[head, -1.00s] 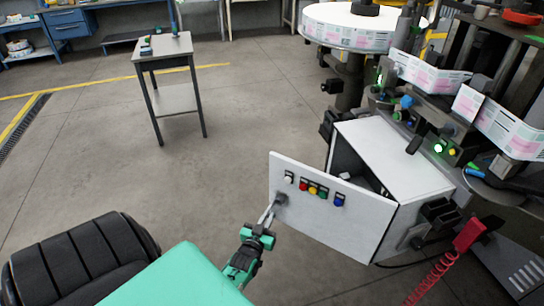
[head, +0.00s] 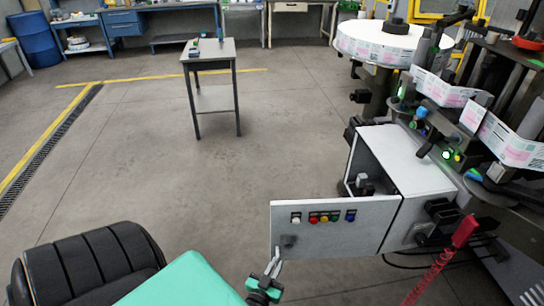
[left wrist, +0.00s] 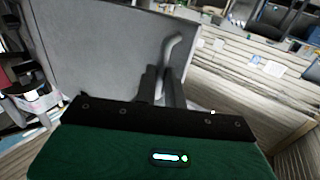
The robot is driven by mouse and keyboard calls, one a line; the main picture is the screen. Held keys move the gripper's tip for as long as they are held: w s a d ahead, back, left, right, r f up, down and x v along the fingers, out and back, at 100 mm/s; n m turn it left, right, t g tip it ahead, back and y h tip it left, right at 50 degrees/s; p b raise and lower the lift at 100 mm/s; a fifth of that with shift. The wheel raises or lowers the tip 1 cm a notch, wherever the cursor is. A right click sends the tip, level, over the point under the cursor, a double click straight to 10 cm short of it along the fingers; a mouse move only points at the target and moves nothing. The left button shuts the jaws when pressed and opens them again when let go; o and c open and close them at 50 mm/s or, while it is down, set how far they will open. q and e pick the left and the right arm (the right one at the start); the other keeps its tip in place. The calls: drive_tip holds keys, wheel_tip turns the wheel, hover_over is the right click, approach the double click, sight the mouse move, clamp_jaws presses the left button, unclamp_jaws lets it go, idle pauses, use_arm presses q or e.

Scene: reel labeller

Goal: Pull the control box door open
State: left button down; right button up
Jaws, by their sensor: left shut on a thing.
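The control box (head: 415,165) is a white case on the labelling machine at the right of the head view. Its door (head: 335,237) stands wide open, reaching out to the left of the case, with a row of coloured buttons on its face. Inside, a small grey part shows. My left gripper (head: 272,266) is at the door's lower left, by the dark handle mount (head: 288,241). In the left wrist view the gripper's fingers (left wrist: 160,86) are shut on the bent metal handle (left wrist: 171,55) beside the grey door panel (left wrist: 92,48). My right gripper is not in view.
The labelling machine (head: 440,110) with its label reel (head: 380,42) fills the right side. A red coiled hose (head: 437,275) hangs below the box. A small table (head: 209,55) stands further back.

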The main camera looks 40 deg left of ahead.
use_arm(q)
drive_tip(key=shift+s+d+r, duration=0.1)
drive_tip(key=shift+s+d, duration=0.15)
drive_tip(key=shift+d, duration=0.8)
drive_tip(key=shift+s+d+r, duration=0.1)
drive_tip(key=shift+s+d, duration=0.1)
drive_tip(key=shift+d, duration=0.8)
drive_tip(key=c, duration=1.6)
unclamp_jaws()
drive_tip(key=shift+w+d+h, duration=0.1)
drive_tip(key=shift+h, duration=0.2)
drive_tip(key=shift+c, duration=0.2)
drive_tip(key=shift+o, duration=0.7)
drive_tip(key=shift+w+d+f, duration=0.1)
drive_tip(key=shift+w, duration=0.15)
drive_tip(key=shift+s, duration=0.15)
drive_tip(key=shift+s+a, duration=0.1)
drive_tip(key=shift+a, duration=0.1)
drive_tip(key=shift+s+f, duration=0.1)
drive_tip(key=shift+s, duration=0.05)
